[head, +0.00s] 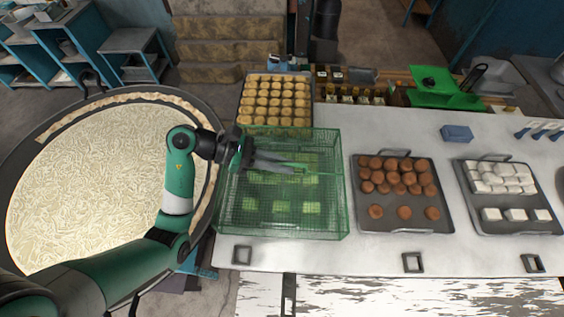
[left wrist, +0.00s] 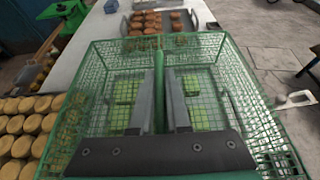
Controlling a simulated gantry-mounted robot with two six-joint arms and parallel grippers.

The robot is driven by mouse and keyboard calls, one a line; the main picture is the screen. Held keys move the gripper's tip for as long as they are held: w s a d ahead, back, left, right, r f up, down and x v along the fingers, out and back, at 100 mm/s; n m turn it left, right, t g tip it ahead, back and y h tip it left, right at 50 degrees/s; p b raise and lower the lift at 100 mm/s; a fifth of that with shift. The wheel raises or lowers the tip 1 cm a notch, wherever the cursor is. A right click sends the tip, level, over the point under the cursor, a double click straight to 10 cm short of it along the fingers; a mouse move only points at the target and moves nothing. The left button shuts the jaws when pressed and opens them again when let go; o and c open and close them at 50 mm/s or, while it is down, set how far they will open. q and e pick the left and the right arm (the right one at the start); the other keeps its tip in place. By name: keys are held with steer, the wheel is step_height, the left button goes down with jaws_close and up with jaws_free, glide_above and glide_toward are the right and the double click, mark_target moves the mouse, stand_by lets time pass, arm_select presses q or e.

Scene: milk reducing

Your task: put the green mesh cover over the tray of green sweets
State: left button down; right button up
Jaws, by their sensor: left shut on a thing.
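The green mesh cover (head: 333,218) is a box-shaped wire cage with a green bar across its top. In the head view it surrounds the tray of green sweets, and the light-green sweets (head: 311,208) show through the mesh. My left gripper (head: 299,171) is above the cover with its fingers shut on the top bar. In the left wrist view the bar (left wrist: 159,75) runs between the two grey fingers, and green sweets (left wrist: 203,118) show below. Whether the cover's lower rim rests on the table or hangs just above it cannot be told. My right gripper is not in view.
A tray of yellow round sweets (head: 275,97) stands close behind the cover. A tray of brown sweets (head: 397,181) is close to its right, with a tray of white sweets (head: 500,178) beyond. A big round pan (head: 100,180) is at the left.

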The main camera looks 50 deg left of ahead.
arm_select(q)
steer(key=shift+f, duration=0.2)
stand_by(0.3)
steer(key=c, duration=0.8)
jaws_free()
steer(key=b+v, duration=0.1)
steer(key=v, duration=1)
steer(key=shift+s+a+r, duration=0.15)
steer(key=shift+s+r, duration=0.05)
